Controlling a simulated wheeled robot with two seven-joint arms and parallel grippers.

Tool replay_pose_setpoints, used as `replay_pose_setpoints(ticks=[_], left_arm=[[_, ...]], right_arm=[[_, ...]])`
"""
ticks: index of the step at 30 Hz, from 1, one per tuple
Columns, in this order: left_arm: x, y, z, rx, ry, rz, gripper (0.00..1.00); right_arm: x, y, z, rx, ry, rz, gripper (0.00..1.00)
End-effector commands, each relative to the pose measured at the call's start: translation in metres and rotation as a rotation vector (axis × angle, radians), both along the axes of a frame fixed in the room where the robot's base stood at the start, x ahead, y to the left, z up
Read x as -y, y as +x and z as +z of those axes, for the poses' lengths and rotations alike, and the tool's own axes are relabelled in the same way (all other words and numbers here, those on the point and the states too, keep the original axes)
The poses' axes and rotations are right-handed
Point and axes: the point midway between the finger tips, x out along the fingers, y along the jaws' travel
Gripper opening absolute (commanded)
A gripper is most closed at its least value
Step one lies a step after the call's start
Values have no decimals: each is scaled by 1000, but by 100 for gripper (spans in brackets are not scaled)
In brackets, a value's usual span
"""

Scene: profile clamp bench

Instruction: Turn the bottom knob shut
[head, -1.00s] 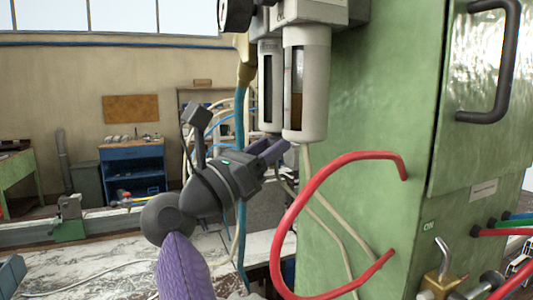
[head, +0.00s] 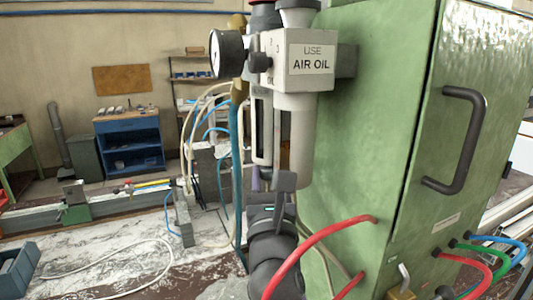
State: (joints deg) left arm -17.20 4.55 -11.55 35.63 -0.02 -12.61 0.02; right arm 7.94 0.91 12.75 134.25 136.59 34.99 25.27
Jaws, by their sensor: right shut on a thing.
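The air unit (head: 306,75), labelled "USE AIR OIL", is fixed to the left side of the green cabinet. Two pale bowls hang under it: a narrow one with a dark sight slot (head: 258,125) and a wider one (head: 298,140). My right gripper (head: 263,182) reaches up from below, its fingers at the lower end of the bowls. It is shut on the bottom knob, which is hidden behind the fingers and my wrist. My left gripper is not in view.
The green cabinet (head: 365,120) stands close on the right, with a black handle (head: 460,140). A red hose (head: 318,240) loops in front of my right wrist. A round gauge (head: 226,54) juts out left of the unit. A blue hose (head: 238,170) hangs beside the bowls.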

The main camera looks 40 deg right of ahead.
Motion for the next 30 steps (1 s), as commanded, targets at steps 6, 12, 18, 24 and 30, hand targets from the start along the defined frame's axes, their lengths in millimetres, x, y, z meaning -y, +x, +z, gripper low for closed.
replay_pose_setpoints(ticks=[6, 12, 18, 24, 30], left_arm=[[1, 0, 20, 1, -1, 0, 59], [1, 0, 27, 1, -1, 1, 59], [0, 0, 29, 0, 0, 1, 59], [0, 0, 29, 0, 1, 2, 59], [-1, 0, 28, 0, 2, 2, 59]], right_arm=[[2, -1, 3, -2, -4, 115, 0], [2, -1, 1, 1, -1, 179, 0], [3, -2, 0, 1, -1, 204, 0], [3, -1, -1, 1, 0, 207, 0], [3, -1, -1, 0, 0, 207, 45]])
